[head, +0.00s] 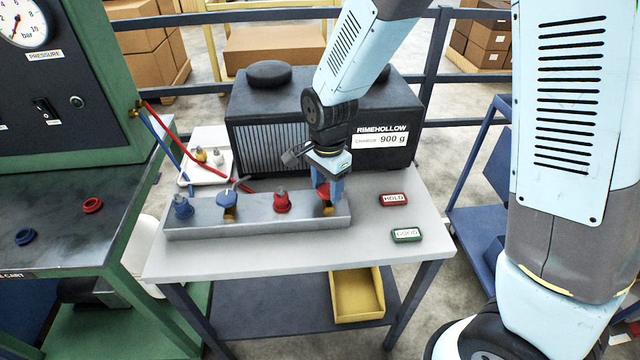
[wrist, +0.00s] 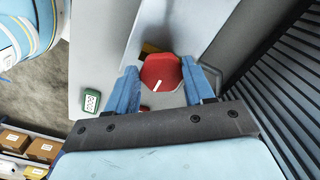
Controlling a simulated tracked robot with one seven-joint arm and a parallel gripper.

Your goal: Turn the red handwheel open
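The red handwheel (head: 321,190) sits over a brass valve body at the right end of the grey manifold block (head: 260,223). My gripper (head: 329,182) points down at it and partly hides it in the head view. In the wrist view the red handwheel (wrist: 160,73) shows its top face with a white mark line, between my two blue fingers (wrist: 162,82). One finger is on each side of the wheel, very close to its rim. I cannot tell whether the fingers press on it.
A red coupling (head: 282,202), a blue handwheel (head: 227,200) and a blue coupling (head: 182,206) stand along the manifold. A dark machine (head: 270,130) stands close behind. Red HOLD (head: 393,199) and green GOOD (head: 406,235) plates lie right on the table. A white tray (head: 191,179) is at left.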

